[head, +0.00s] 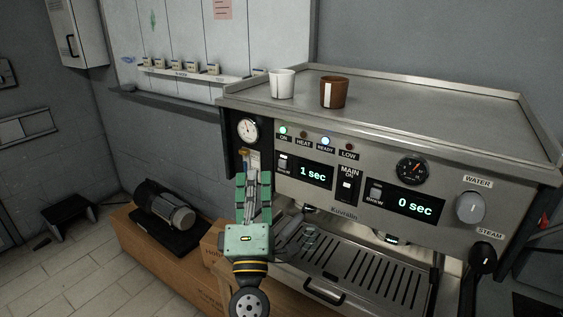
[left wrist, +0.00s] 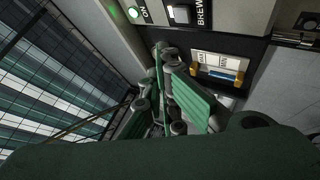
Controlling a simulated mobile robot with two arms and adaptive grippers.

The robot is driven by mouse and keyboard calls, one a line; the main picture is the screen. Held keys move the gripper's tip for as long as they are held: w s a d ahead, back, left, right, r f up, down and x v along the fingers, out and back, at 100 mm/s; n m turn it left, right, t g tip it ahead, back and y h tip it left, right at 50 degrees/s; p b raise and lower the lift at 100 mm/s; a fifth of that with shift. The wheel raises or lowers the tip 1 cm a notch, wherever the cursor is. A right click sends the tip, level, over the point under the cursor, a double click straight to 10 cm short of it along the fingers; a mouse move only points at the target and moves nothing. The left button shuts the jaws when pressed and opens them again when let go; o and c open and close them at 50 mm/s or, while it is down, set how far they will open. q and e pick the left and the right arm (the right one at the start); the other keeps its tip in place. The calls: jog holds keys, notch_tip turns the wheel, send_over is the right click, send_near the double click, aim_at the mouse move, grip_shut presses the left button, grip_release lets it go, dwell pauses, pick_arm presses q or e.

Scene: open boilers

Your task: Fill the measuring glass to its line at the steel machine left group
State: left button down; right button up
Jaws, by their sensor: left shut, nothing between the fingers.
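The steel machine (head: 420,150) fills the right of the head view. Its left group display (head: 312,173) reads "1 sec", and its left BREW switch (head: 283,162) is beside that display. My left gripper (head: 254,178) is green and shut with nothing in it, upright in front of the machine's left edge, below the gauge. In the left wrist view its fingers (left wrist: 168,60) are together, below the BREW switch (left wrist: 181,14). My right gripper is not in view.
A white cup (head: 282,84) and a brown cup (head: 333,92) stand on the machine's top. The right display (head: 415,204) reads "0 sec". The slotted drip tray (head: 368,272) is bare at the right.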

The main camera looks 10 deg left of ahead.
aim_at(283, 164)
pick_arm(q)
jog(key=shift+s+a, duration=0.2)
jog(key=shift+s, duration=0.3)
jog(key=shift+s+a, duration=0.15)
jog(key=shift+s, duration=0.3)
jog(key=shift+w+d, duration=0.3)
jog(key=shift+w, duration=0.55)
jog(key=shift+w+d, duration=0.35)
jog(key=shift+w, duration=0.55)
jog(key=shift+w+d, duration=0.3)
jog(key=shift+w, duration=0.55)
dwell(4.5)
